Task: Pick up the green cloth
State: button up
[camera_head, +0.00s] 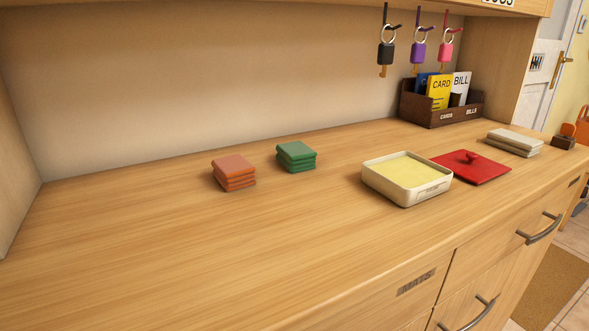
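A green cloth (296,156), folded into a small layered stack, lies on the wooden counter (190,250) near its middle. An orange folded cloth (234,173) of similar size lies just to its left and slightly nearer, with a small gap between them. The green cloth is fully in sight with nothing on top of it. My gripper is not in this view.
A cream tub (406,180) with yellow contents stands right of the cloths. A red lid (471,167) lies beside it. A grey folded cloth (514,142) and a dark card box (441,105) are farther right. Keys (387,50) hang above. The left counter is clear.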

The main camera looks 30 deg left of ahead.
aim_at(297, 157)
jog(key=u, duration=1.6)
jog(key=k, duration=0.4)
jog(key=u, duration=0.05)
jog(key=i, duration=0.4)
jog(key=z, duration=0.05)
